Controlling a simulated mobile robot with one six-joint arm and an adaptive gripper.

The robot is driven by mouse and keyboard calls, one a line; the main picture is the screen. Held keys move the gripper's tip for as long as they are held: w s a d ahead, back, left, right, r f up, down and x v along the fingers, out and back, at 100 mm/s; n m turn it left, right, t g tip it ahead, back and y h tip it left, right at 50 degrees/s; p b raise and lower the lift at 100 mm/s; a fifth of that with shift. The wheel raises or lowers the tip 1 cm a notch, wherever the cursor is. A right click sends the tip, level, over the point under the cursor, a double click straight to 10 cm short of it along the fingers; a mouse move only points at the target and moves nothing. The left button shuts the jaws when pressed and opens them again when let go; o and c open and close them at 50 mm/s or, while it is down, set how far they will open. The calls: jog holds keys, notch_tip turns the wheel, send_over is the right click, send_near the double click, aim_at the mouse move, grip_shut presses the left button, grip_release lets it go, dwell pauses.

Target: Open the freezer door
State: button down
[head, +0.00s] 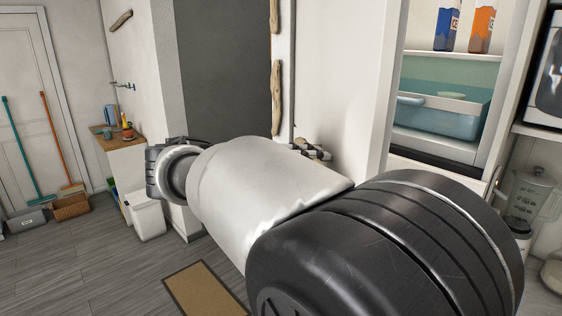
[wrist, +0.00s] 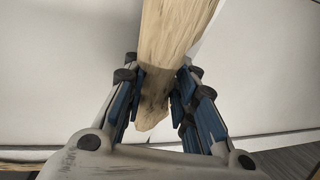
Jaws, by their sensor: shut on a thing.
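In the wrist view a pale driftwood handle (wrist: 170,35) runs down from the top, and its lower end lies between the fingers of my gripper (wrist: 160,78). My gripper is shut on this handle. A white panel (wrist: 65,75) shows behind it, with an edge along its bottom. In the head view my arm crosses the middle and hides most of the gripper area. Two driftwood pieces, an upper one (head: 274,16) and a lower one (head: 276,98), hang upright on a white panel edge. I cannot tell which piece I hold from this view.
At right in the head view stand open shelves with cartons (head: 482,28) and a teal bin (head: 438,118). A blender (head: 526,196) is beside them. A small counter (head: 116,138) and a white bin (head: 147,217) stand at left. The wooden floor (head: 90,265) is clear around a tan mat (head: 205,290).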

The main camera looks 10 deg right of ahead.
jog(key=shift+d, duration=0.1)
jog(key=c, duration=1.6)
grip_release()
jog(key=v, duration=1.2)
